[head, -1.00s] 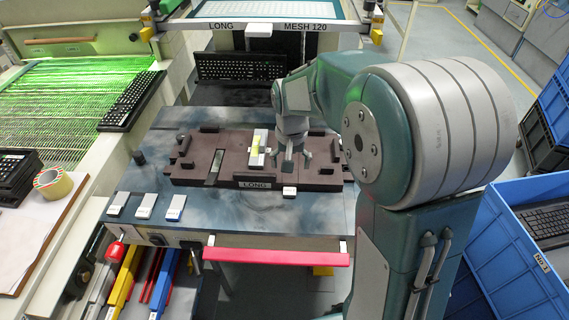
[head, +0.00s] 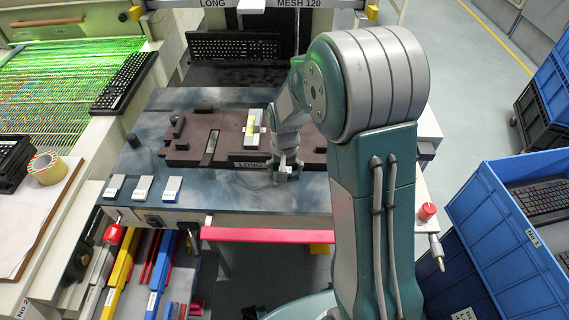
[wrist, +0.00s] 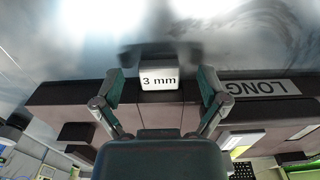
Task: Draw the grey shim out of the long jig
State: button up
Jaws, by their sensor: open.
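The long jig (head: 190,139) is a dark brown fixture on the table, with a LONG plate (head: 249,164) on its front edge; the plate also shows in the wrist view (wrist: 262,87). The shim's pale tab (wrist: 159,77), marked "3 mm", sticks out at the jig's front edge. The rest of the shim is hidden. My gripper (head: 286,172) is low at the jig's front, right of the LONG plate. In the wrist view my gripper (wrist: 161,85) is open, one finger on each side of the tab, with gaps showing. In the head view my gripper hides the tab.
A pale block with a yellow part (head: 251,128) sits on the jig. Three pale tabs (head: 143,188) lie at the table's front left. A red bar (head: 266,235) runs along the table front. A blue crate (head: 512,225) holding a keyboard stands at right.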

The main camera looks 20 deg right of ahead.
aim_at(284, 196)
grip_shut()
jog(key=shift+s+a, duration=0.35)
jog(key=shift+s, duration=0.7)
jog(key=shift+s+a, duration=0.3)
jog(key=shift+s, duration=0.75)
jog(key=shift+s+a, duration=0.35)
jog(key=shift+s, duration=0.7)
jog(key=shift+s+a+r, duration=0.2)
jog(key=shift+s+r, duration=0.3)
jog(key=shift+s, duration=0.15)
jog(key=shift+s+a+r, duration=0.25)
jog(key=shift+s+r, duration=0.2)
jog(key=shift+s, duration=0.15)
jog(key=shift+s+a+r, duration=0.2)
jog(key=shift+s+r, duration=0.3)
jog(key=shift+s, duration=0.15)
